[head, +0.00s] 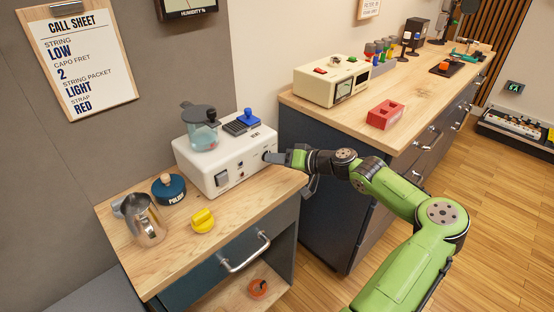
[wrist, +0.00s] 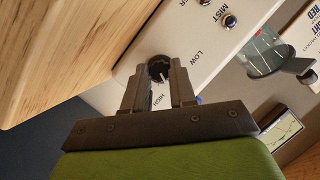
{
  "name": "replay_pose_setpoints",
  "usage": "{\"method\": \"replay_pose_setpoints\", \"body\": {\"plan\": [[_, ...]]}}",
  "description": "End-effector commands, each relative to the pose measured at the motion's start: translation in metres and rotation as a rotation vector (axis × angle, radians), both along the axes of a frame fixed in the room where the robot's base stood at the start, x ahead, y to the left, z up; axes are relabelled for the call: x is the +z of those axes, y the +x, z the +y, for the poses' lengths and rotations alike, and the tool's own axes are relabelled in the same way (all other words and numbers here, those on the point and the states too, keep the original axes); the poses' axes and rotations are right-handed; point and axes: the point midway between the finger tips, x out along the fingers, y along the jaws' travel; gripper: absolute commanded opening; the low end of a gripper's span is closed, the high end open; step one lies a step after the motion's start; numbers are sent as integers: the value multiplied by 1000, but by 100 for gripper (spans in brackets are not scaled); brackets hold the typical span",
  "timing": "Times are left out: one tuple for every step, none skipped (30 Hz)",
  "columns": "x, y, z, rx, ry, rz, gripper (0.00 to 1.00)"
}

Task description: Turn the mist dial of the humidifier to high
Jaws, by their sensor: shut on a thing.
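The humidifier (head: 218,168) is a white box with a clear, grey-topped tank (head: 202,130) on it, standing on the small wooden-topped cabinet. In the wrist view its white panel (wrist: 205,62) carries the words MIST, LOW and HIGH. The dark mist dial (wrist: 159,67) sits between LOW and HIGH. My gripper (wrist: 158,78) has its two fingers on either side of the dial and is shut on it. A pale pointer mark shows on the dial, but its exact setting is hard to read.
On the cabinet top (head: 165,255) stand a metal pitcher (head: 143,219), a dark blue round tin (head: 169,189) and a yellow object (head: 203,220).

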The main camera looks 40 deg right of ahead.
Motion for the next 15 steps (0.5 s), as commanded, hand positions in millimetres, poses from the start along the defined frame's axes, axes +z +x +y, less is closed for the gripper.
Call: {"method": "replay_pose_setpoints", "body": {"plan": [[0,0,0,1,2,1,0],[0,0,0,0,5,0,0],[0,0,0,1,11,0,0],[0,0,0,0,17,1,0],[1,0,0,1,25,0,0],[1,0,0,1,38,0,0],[1,0,0,2,50,2,0],[1,0,0,2,63,3,0],[2,0,0,2,84,2,0],[2,0,-1,2,102,4,0],[2,0,-1,1,120,2,0],[2,0,-1,1,148,5,0],[2,0,-1,2,169,4,0],[1,0,-1,1,192,7,0],[2,0,-2,1,224,7,0]]}}
